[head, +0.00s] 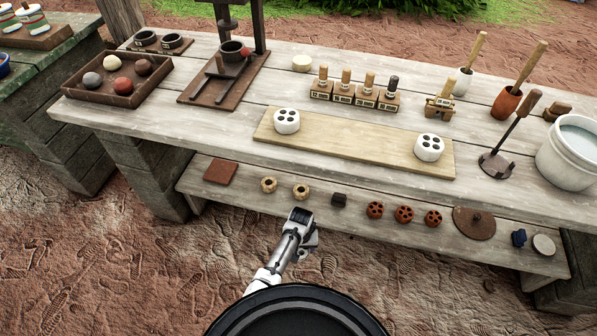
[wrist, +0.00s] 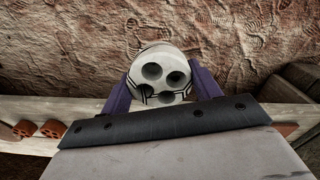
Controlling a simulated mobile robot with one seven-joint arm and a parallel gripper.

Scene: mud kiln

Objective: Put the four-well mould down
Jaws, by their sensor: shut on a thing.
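My gripper (head: 302,216) is in front of the low shelf, below the bench top, in the head view. In the wrist view its two purple fingers (wrist: 161,85) are shut on a white round four-well mould (wrist: 160,73), one on each side. The wells face the wrist camera. The held mould cannot be made out in the head view. Two similar white four-well pieces stand on a pale board (head: 350,143) on the bench: one near its left end (head: 287,121), one near its right end (head: 429,148). The board's middle is bare.
The low shelf (head: 240,192) holds a brown square tile (head: 220,173), two tan rings, a dark block (head: 339,199), several red perforated pieces and a brown disc (head: 474,223). Stamps, a press and a white bucket (head: 570,155) stand on the bench. Bare earth lies in front.

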